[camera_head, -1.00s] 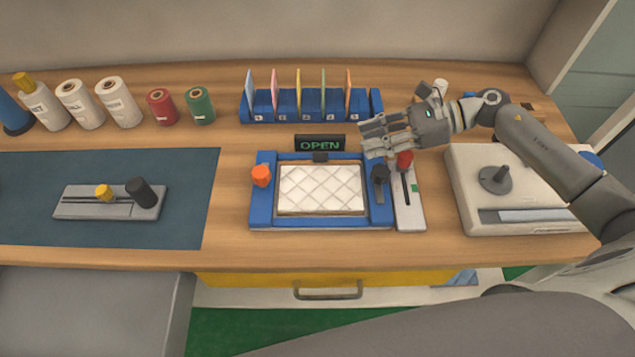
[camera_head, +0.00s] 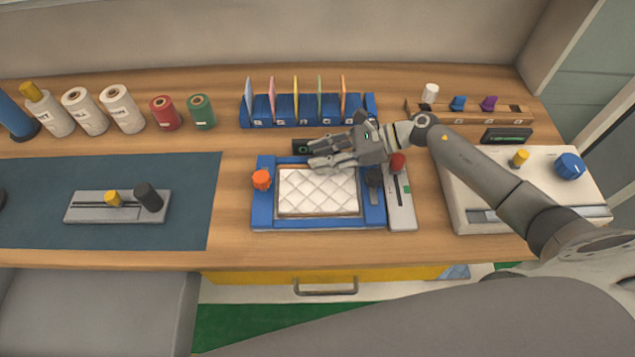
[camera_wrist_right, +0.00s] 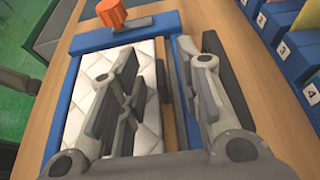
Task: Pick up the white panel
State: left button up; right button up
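The white panel (camera_head: 315,198) is a quilted, rectangular pad with a tan edge. It lies flat inside the blue frame (camera_head: 262,215) on the bench. My right gripper (camera_head: 316,156) is over the panel's far edge, its fingers pointing left. In the right wrist view, its two fingers (camera_wrist_right: 160,75) are apart, with the white panel (camera_wrist_right: 150,128) showing between and beside them. The fingers hide part of the panel, and I cannot tell whether they touch it. My left gripper is not in view.
An orange knob (camera_head: 262,179) stands on the frame's left side. A red-knobbed slider (camera_head: 401,205) is at its right. A blue rack (camera_head: 310,108) with coloured cards stands behind. A white control box (camera_head: 465,190) is further right. The dark mat (camera_head: 110,230) has free room.

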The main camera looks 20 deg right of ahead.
aim_at(317, 181)
jog(key=shift+f, duration=0.1)
grip_shut()
dwell(0.5)
jog(key=shift+r+b, duration=0.4)
jog(key=shift+r, duration=0.15)
jog(key=shift+r+b, duration=0.6)
jog(key=shift+r, duration=0.3)
jog(key=s+a+r+b, duration=0.2)
jog(key=s+a+r, duration=0.6)
jog(key=s+r, duration=0.2)
jog(key=shift+s+b, duration=0.3)
jog(key=shift+s, duration=0.4)
